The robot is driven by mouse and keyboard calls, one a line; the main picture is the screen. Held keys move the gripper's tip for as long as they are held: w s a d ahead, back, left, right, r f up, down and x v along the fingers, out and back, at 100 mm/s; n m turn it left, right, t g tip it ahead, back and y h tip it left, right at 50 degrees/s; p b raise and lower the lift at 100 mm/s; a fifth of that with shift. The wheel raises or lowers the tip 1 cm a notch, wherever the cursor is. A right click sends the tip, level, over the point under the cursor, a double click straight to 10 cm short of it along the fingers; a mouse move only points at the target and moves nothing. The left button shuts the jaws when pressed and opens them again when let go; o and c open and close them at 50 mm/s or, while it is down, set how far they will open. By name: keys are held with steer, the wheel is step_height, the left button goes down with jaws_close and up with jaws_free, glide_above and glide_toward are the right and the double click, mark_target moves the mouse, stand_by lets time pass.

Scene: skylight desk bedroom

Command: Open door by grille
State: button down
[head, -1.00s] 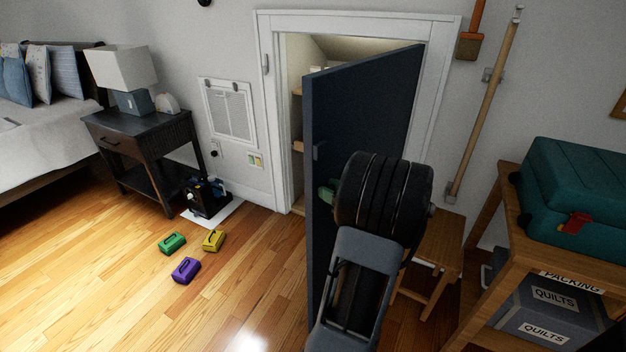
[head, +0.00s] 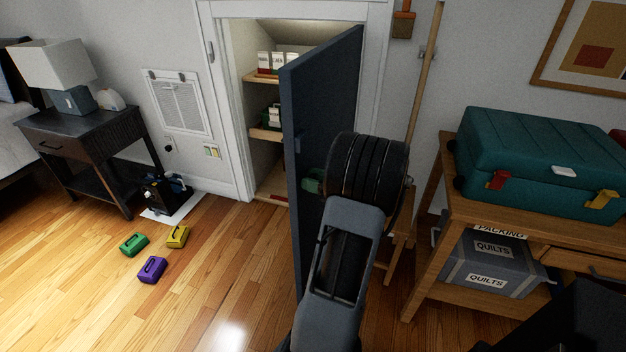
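The dark blue door (head: 318,100) by the grille stands ajar, swung out from its white frame (head: 226,120), with its near edge toward me. The white wall grille (head: 178,102) is left of the frame. My arm reaches up in front of the door and covers its lower right part. My gripper is hidden behind my arm's thick black joint. A small green part (head: 313,182) shows at that joint's left edge against the door; I cannot tell what it belongs to. Any contact between gripper and door is hidden.
The cupboard shows shelves (head: 266,134) with boxes. Green (head: 133,245), yellow (head: 177,237) and purple (head: 152,270) blocks lie on the floor at left, near a nightstand (head: 88,140). A wooden bench (head: 432,265) bearing a teal case (head: 540,150) stands close on the right.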

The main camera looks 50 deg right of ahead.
steer(key=c, duration=0.8)
jaws_free()
steer(key=shift+o, duration=0.2)
steer(key=v, duration=1.4)
steer(key=shift+w, duration=0.1)
